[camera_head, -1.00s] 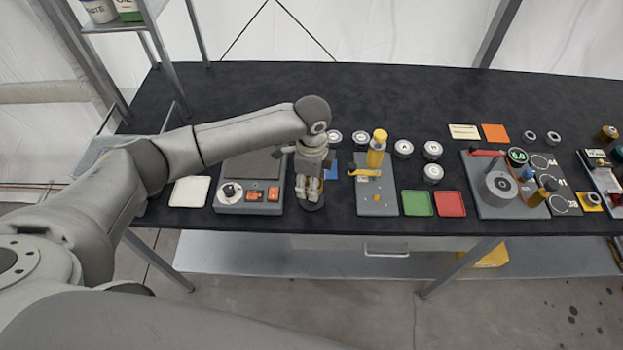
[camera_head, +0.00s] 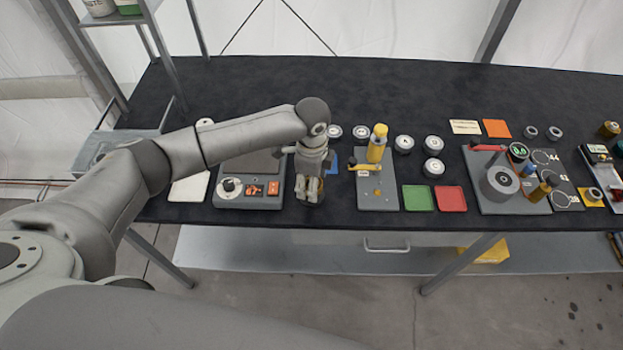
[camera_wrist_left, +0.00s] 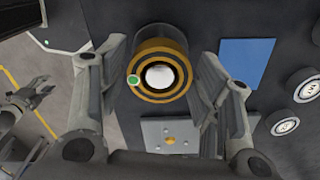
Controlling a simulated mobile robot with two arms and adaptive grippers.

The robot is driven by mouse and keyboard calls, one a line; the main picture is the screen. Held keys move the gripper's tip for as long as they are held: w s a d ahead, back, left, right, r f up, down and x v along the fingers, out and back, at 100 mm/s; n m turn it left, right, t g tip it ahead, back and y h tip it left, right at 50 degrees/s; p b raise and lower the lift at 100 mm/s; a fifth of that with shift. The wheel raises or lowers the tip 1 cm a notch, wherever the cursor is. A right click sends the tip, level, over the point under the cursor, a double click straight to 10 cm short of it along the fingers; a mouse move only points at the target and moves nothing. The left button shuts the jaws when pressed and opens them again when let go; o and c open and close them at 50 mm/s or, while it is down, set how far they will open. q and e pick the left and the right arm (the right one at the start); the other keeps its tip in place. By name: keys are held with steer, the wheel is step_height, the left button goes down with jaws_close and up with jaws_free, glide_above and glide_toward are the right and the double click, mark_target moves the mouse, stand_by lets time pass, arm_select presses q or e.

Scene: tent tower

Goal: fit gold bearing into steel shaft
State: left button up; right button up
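The bearing sits on the near end of a dark grey cylinder, perhaps the steel shaft (camera_wrist_left: 160,34). A bright white round centre shows inside the ring, and a green dot is at its left edge. My right gripper (camera_wrist_left: 28,98) shows open and empty in the left wrist view.
A grey plate with a yellow upright post (camera_head: 377,145) stands right. A blue square (camera_head: 331,164) and several labelled discs (camera_head: 404,144) lie behind. Green (camera_head: 418,198) and red (camera_head: 451,198) trays lie farther right.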

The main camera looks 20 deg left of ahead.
arm_select(q)
steer(key=shift+o, duration=0.8)
steer(key=shift+r, duration=0.1)
step_height(320, 180, up, 12)
stand_by(0.3)
